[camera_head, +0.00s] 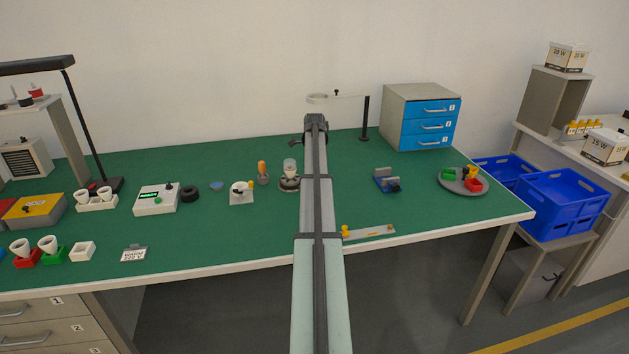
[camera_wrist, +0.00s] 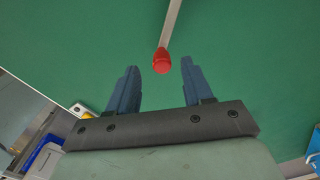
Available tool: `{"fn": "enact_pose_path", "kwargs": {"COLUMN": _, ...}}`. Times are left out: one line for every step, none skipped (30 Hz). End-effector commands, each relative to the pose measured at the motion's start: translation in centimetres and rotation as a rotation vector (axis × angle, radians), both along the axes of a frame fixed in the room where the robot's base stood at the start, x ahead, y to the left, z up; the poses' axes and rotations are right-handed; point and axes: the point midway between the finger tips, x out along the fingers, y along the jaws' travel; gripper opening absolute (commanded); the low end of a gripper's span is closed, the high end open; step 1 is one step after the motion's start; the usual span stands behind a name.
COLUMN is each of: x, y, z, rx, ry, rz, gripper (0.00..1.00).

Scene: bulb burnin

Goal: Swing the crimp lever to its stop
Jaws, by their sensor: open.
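The crimp lever (camera_wrist: 172,22) shows in the wrist view as a thin pale rod coming down from the top edge and ending in a red knob (camera_wrist: 161,63). My gripper (camera_wrist: 159,66) is open, with one dark blue finger on each side of the knob in the picture. There is a visible gap on both sides. I cannot tell whether the knob is level with the fingertips or below them. In the head view my arm covers the middle of the bench, and the lever and its red knob cannot be made out there.
A glass-topped fixture (camera_head: 289,178) stands just left of my arm on the green bench (camera_head: 270,235). A thin stand (camera_head: 366,118) and a blue-fronted drawer box (camera_head: 428,118) are behind to the right. A small blue fixture (camera_head: 386,182) and a round tray (camera_head: 445,187) stand right.

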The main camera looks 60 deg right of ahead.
Motion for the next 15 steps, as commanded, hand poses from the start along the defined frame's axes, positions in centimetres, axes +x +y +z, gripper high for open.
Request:
{"fn": "enact_pose_path", "kwargs": {"x": 0.1, "y": -0.1, "z": 1.1, "rx": -0.002, "ry": -0.002, "rz": 0.000, "gripper": 0.51}}
{"fn": "enact_pose_path", "kwargs": {"x": 0.1, "y": -0.1, "z": 1.7, "rx": -0.002, "ry": -0.002, "rz": 0.000, "gripper": 0.51}}
{"fn": "enact_pose_path", "kwargs": {"x": 0.1, "y": -0.1, "z": 2.5, "rx": -0.002, "ry": -0.001, "rz": 0.000, "gripper": 0.51}}
{"fn": "enact_pose_path", "kwargs": {"x": 0.1, "y": -0.1, "z": 3.1, "rx": -0.002, "ry": -0.002, "rz": 0.000, "gripper": 0.51}}
{"fn": "enact_pose_path", "kwargs": {"x": 0.1, "y": -0.1, "z": 3.7, "rx": -0.002, "ry": -0.002, "rz": 0.000, "gripper": 0.51}}
{"fn": "enact_pose_path", "kwargs": {"x": 0.1, "y": -0.1, "z": 4.5, "rx": -0.002, "ry": -0.002, "rz": 0.000, "gripper": 0.51}}
{"fn": "enact_pose_path", "kwargs": {"x": 0.1, "y": -0.1, "z": 5.1, "rx": -0.002, "ry": -0.002, "rz": 0.000, "gripper": 0.51}}
{"fn": "enact_pose_path", "kwargs": {"x": 0.1, "y": 0.0, "z": 5.7, "rx": -0.002, "ry": -0.002, "rz": 0.000, "gripper": 0.51}}
{"fn": "enact_pose_path", "kwargs": {"x": 0.1, "y": 0.0, "z": 6.5, "rx": -0.002, "ry": -0.002, "rz": 0.000, "gripper": 0.51}}
{"fn": "enact_pose_path", "kwargs": {"x": 0.1, "y": 0.0, "z": 7.0, "rx": -0.002, "ry": -0.002, "rz": 0.000, "gripper": 0.51}}
{"fn": "enact_pose_path", "kwargs": {"x": 0.1, "y": 0.0, "z": 7.5, "rx": -0.002, "ry": -0.002, "rz": 0.000, "gripper": 0.51}}
{"fn": "enact_pose_path", "kwargs": {"x": 0.1, "y": 0.0, "z": 8.1, "rx": -0.001, "ry": -0.001, "rz": 0.000, "gripper": 0.51}}
{"fn": "enact_pose_path", "kwargs": {"x": 0.0, "y": 0.0, "z": 8.5, "rx": -0.001, "ry": -0.001, "rz": 0.000, "gripper": 0.51}}
{"fn": "enact_pose_path", "kwargs": {"x": 0.0, "y": 0.0, "z": 9.0, "rx": -0.002, "ry": -0.002, "rz": 0.000, "gripper": 0.51}}
{"fn": "enact_pose_path", "kwargs": {"x": 0.0, "y": 0.0, "z": 9.5, "rx": -0.002, "ry": -0.002, "rz": 0.000, "gripper": 0.51}}
